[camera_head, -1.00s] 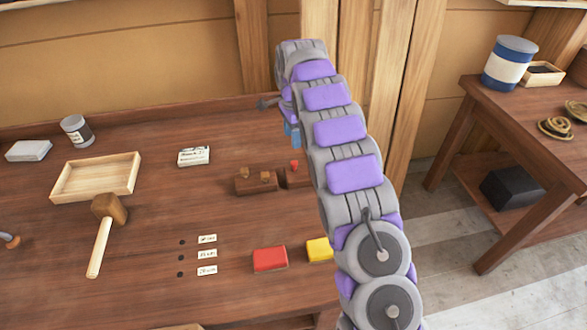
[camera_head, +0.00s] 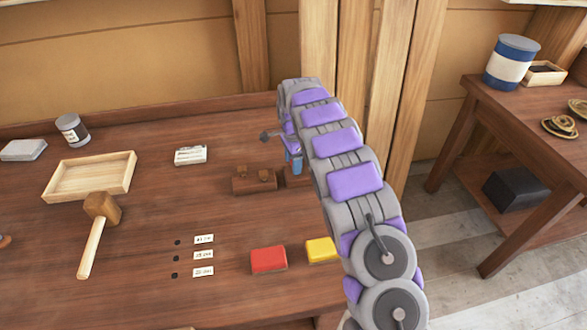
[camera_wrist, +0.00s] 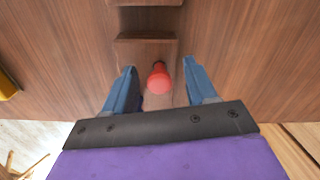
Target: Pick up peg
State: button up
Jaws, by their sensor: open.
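A red peg (camera_wrist: 158,76) stands in a brown wooden block (camera_wrist: 150,52), seen from above in the wrist view. My gripper (camera_wrist: 173,72) is open, with one blue finger on each side of the peg and a gap to both. In the head view my gripper (camera_head: 294,162) is low over the right block (camera_head: 290,178), and the peg is hidden behind it. A second wooden block (camera_head: 254,181) with brown pegs is just left of it.
A red block (camera_head: 268,259) and a yellow block (camera_head: 320,250) lie nearer on the bench. A mallet (camera_head: 94,230), an empty wooden tray (camera_head: 92,177) and a small labelled box (camera_head: 190,155) are to the left. Three small holes with labels (camera_head: 203,255) are in the bench top.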

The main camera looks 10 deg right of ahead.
jog(key=shift+f, duration=0.1)
jog(key=shift+c, duration=0.2)
grip_shut()
dwell(0.5)
